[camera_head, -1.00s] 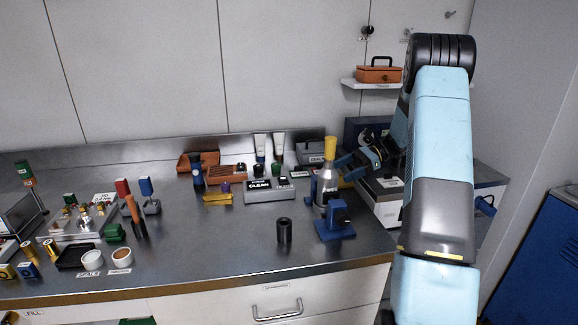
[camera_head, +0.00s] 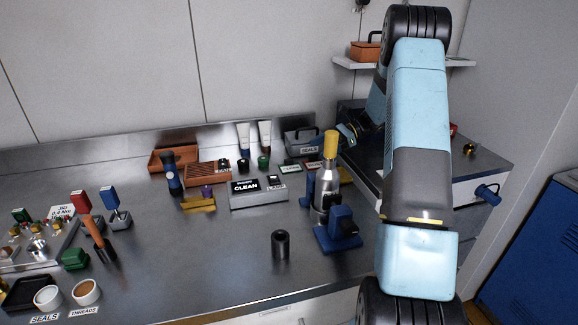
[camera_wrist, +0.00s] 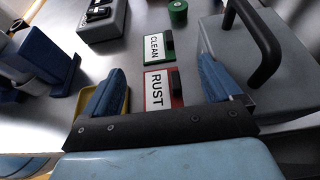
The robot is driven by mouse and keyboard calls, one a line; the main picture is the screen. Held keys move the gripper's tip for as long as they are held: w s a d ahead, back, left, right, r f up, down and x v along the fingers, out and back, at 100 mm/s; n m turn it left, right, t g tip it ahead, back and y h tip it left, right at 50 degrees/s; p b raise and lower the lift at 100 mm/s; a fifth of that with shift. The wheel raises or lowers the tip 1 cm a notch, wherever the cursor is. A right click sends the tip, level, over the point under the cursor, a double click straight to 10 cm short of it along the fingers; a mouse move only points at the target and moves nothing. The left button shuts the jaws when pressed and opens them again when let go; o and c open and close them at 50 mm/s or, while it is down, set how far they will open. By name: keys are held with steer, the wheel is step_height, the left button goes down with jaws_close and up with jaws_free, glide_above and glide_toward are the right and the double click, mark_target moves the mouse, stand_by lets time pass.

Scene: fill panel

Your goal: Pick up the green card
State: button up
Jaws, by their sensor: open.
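The green card (camera_wrist: 158,47) has a green border and the word CLEAN. It lies flat on the metal worktop, ahead of my gripper (camera_wrist: 160,64) in the wrist view. In the head view the green card (camera_head: 290,168) lies behind the bottle with the yellow top. My gripper's blue fingers are open and apart, with nothing held between them. A red-bordered RUST card (camera_wrist: 156,91) shows between the fingers, nearer to the wrist than the green card. In the head view my gripper (camera_head: 348,132) is partly hidden by my arm, near the back right of the worktop.
A grey case with a dark handle (camera_wrist: 285,60) stands close to my right finger. A grey box (camera_wrist: 100,22) and a green round container (camera_wrist: 178,12) lie ahead. The yellow-topped bottle (camera_head: 327,175) stands in a blue holder; a dark cylinder (camera_head: 280,245) is in front.

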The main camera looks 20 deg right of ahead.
mark_target(292, 167)
steer(key=x, duration=0.6)
steer(key=shift+s+a+f, duration=0.1)
steer(key=shift+a, duration=0.2)
steer(key=shift+s+r+x, duration=0.15)
steer(key=shift+x, duration=1.15)
steer(key=shift+s+r+x, duration=0.1)
steer(key=shift+x, duration=1.25)
steer(key=c, duration=1.1)
